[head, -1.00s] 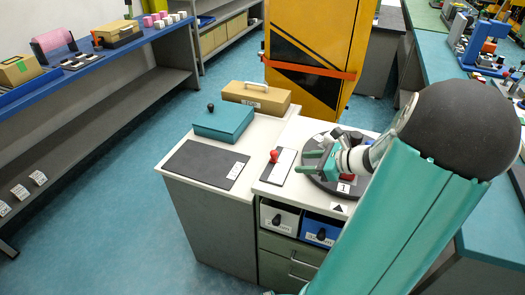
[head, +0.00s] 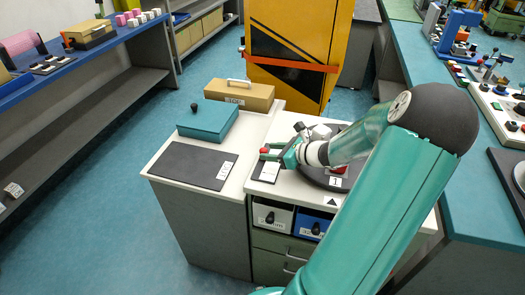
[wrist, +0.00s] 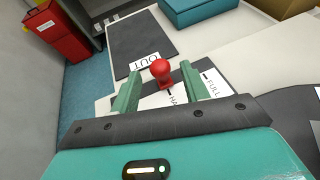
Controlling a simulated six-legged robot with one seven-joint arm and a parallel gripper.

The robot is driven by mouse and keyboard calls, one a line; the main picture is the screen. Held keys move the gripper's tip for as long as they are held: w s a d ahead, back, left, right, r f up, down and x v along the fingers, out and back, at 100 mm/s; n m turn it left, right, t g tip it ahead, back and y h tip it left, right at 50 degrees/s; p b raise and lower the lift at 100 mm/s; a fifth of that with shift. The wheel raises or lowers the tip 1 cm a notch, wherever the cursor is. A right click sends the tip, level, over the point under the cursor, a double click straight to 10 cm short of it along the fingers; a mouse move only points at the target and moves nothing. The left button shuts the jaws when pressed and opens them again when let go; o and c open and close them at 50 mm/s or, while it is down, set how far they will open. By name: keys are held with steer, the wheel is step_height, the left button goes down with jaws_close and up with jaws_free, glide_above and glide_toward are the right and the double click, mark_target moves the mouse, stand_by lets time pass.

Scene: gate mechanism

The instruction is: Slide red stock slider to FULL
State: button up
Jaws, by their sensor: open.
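The red stock slider has a round red knob (wrist: 161,70) on a short red stem, at the middle of the wrist view. Its white plate (head: 265,171) with a dark slot lies on the white bench top. A FULL label (wrist: 212,86) is to the right of the knob, and a partly hidden label starting "NA" (wrist: 174,100) is nearer. My gripper (wrist: 162,86) is open, with one green finger on each side of the knob. I cannot tell whether either finger touches it. In the head view, the gripper (head: 273,154) largely covers the knob.
A black mat (head: 190,164) with an OUT label, a teal box (head: 207,121) and a cardboard box (head: 239,95) are to the left and behind. A dark round turntable (head: 318,178) lies under my arm. Two labelled bins (head: 272,217) sit below the bench top.

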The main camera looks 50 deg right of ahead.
mark_target(263, 149)
steer(key=x, duration=0.3)
steer(key=shift+w+f, duration=0.15)
steer(key=shift+w, duration=0.2)
steer(key=shift+c, duration=0.3)
jaws_close()
steer(key=w+d, duration=0.1)
steer(key=d, duration=0.1)
steer(key=w+d, duration=0.1)
steer(key=d, duration=0.1)
steer(key=shift+w+d, duration=0.4)
steer(key=shift+d, duration=0.4)
